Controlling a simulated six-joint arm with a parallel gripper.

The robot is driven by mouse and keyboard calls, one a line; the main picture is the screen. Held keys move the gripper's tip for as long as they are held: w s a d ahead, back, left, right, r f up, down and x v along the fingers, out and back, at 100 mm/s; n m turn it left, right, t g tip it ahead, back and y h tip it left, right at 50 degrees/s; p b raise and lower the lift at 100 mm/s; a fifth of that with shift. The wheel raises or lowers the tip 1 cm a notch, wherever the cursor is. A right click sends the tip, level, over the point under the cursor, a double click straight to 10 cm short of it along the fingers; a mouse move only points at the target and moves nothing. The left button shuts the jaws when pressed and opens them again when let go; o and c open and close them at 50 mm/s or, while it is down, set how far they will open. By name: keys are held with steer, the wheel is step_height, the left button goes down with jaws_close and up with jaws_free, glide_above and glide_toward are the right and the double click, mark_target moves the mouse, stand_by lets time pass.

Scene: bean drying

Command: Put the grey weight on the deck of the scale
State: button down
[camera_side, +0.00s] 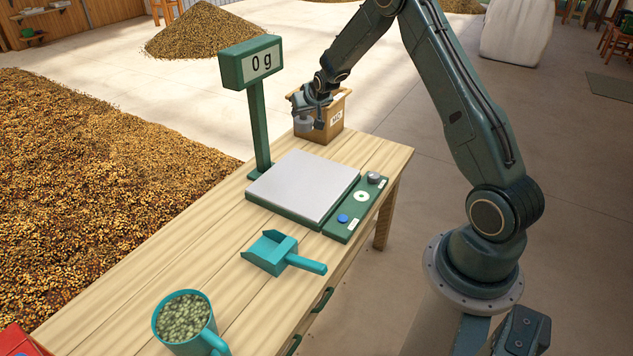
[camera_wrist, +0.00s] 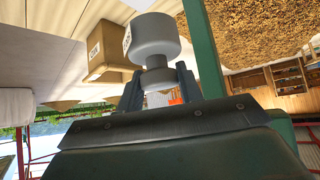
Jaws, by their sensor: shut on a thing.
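The grey weight (camera_side: 303,124) is held in my gripper (camera_side: 318,108), above the far end of the bench. In the wrist view the weight (camera_wrist: 152,38) is a grey cylinder with a narrower neck, and my gripper's fingers (camera_wrist: 157,84) are shut around that neck. The scale's pale grey deck (camera_side: 305,185) is flat and empty, nearer the side camera than the weight. The scale's green display (camera_side: 250,63) reads 0 g. The weight is apart from the deck.
A brown box (camera_side: 331,121) stands just behind my gripper; it also shows in the wrist view (camera_wrist: 108,52). The green display post (camera_side: 259,130) rises at the scale's far left corner. A teal scoop (camera_side: 270,252) and a teal mug of beans (camera_side: 186,325) stand on the near bench.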

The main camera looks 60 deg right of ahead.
steer(key=shift+a+r, duration=0.1)
steer(key=shift+a, duration=0.1)
step_height(320, 180, down, 16)
stand_by(0.7)
steer(key=shift+w+f, duration=0.1)
steer(key=shift+f, duration=1.9)
steer(key=shift+f, duration=0.15)
steer(key=c, duration=0.9)
jaws_free()
steer(key=shift+v, duration=6.1)
